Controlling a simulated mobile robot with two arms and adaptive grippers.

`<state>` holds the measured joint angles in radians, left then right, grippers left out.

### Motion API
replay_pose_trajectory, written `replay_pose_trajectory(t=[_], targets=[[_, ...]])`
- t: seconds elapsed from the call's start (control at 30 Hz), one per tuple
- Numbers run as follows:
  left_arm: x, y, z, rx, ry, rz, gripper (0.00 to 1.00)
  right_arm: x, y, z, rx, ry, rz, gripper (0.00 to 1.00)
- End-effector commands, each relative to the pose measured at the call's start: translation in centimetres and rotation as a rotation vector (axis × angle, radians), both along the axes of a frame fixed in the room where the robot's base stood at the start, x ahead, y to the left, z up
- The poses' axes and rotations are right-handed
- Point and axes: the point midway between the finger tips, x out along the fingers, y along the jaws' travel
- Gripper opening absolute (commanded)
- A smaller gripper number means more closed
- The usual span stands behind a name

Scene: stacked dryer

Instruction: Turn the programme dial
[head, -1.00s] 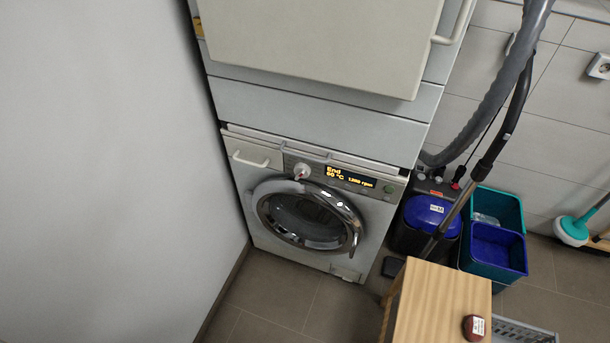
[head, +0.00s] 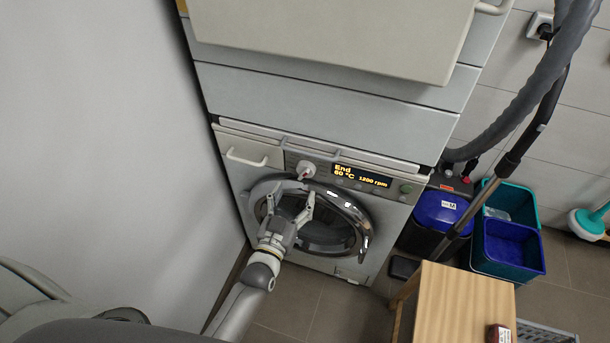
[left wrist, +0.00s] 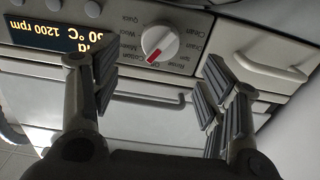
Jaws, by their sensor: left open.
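The programme dial (head: 306,169) is a round white knob with a red mark, on the washing machine's panel left of the lit display (head: 362,176). In the left wrist view the dial (left wrist: 160,42) sits ahead of the fingers, between them sideways, with programme names around it. My left gripper (head: 290,203) is open and empty, in front of the round door and a little below the dial in the head view. Its fingers also show in the left wrist view (left wrist: 155,80), apart and not touching the dial. My right gripper is not in view.
The washer's round door (head: 330,240) is shut, with a drawer handle (head: 247,157) at upper left. A large unit (head: 330,100) is stacked above. A wooden stool (head: 460,305), blue and teal buckets (head: 510,245) and a vacuum hose are at right. A white wall bounds the left.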

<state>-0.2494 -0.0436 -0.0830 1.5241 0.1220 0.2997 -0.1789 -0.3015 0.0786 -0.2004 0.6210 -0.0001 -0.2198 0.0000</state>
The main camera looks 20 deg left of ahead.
Motion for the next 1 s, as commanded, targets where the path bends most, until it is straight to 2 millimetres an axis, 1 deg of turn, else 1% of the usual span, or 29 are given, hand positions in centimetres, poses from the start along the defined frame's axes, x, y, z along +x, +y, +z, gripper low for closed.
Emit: replay_pose_trajectory(t=[0.03, 0.2, 0.3, 0.4, 0.6, 0.8, 0.83, 1.0], targets=[[1.1, 0.0, 0.1, 0.0, -0.002, 0.0, 0.68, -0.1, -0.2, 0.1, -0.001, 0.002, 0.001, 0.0], [4.2, -0.1, 0.0, 0.001, 0.001, 0.0, 0.68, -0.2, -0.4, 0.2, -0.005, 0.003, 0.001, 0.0], [5.6, -0.2, 0.0, 0.001, 0.002, 0.0, 0.68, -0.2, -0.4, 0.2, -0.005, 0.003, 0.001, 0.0], [6.6, -0.2, 0.0, 0.0, 0.002, 0.0, 0.68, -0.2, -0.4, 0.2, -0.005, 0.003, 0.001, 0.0], [7.4, -0.2, -0.1, 0.0, 0.003, 0.0, 0.68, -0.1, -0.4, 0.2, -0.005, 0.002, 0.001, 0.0], [7.4, -0.2, -0.1, 0.0, 0.003, 0.0, 0.68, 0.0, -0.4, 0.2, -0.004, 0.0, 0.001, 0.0], [7.4, -0.2, -0.1, 0.0, 0.003, 0.0, 0.66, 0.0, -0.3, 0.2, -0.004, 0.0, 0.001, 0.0], [7.4, -0.2, -0.1, 0.0, 0.003, 0.0, 0.44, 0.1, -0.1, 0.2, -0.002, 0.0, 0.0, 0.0]])
